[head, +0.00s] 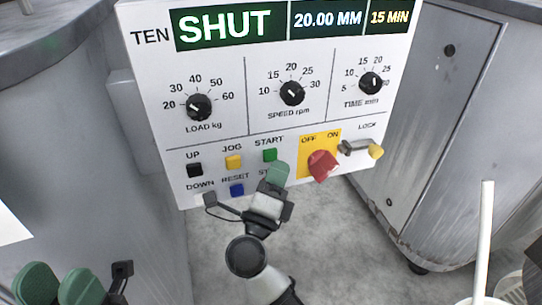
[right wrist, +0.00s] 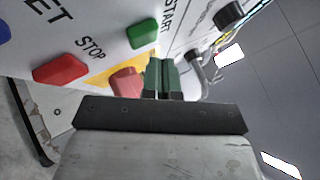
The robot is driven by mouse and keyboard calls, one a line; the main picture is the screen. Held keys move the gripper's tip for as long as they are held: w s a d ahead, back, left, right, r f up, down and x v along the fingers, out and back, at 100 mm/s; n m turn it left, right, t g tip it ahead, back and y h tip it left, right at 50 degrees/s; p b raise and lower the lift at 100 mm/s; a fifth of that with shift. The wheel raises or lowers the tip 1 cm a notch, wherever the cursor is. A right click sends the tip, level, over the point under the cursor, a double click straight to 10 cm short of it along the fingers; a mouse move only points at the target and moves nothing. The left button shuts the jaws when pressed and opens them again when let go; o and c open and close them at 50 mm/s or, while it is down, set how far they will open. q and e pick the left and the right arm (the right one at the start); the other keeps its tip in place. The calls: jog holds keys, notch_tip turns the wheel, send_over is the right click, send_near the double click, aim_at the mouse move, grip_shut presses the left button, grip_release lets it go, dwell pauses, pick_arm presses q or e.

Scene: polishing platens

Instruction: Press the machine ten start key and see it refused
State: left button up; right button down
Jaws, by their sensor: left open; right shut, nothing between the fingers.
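The white machine ten panel (head: 225,140) fills the upper middle of the head view. Its display (head: 225,27) reads SHUT, 20.00 MM and 15 MIN. The green start key (head: 270,155) sits under the START label; it also shows in the right wrist view (right wrist: 142,33). My right gripper (head: 279,172) is shut and empty, its green fingertips (right wrist: 162,77) just below and right of the start key. I cannot tell whether they touch the panel. The STOP label is partly hidden behind them. My left gripper (head: 58,287) is open and empty at the lower left.
Close by are the yellow jog key (head: 233,161), black up/down key (head: 195,170), blue reset key (head: 237,189), red stop key (right wrist: 60,68), red OFF/ON knob (head: 322,165) and lock lever (head: 360,148). Three dials sit above. Grey cabinets stand on both sides.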

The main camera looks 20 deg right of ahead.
jog(key=shift+w, duration=0.15)
dwell(0.4)
jog(key=shift+w, duration=0.3)
dwell(0.3)
jog(key=shift+w, duration=0.4)
jog(key=shift+s+p, duration=0.15)
jog(key=shift+p, duration=0.15)
dwell(0.4)
jog(key=shift+s, duration=0.7)
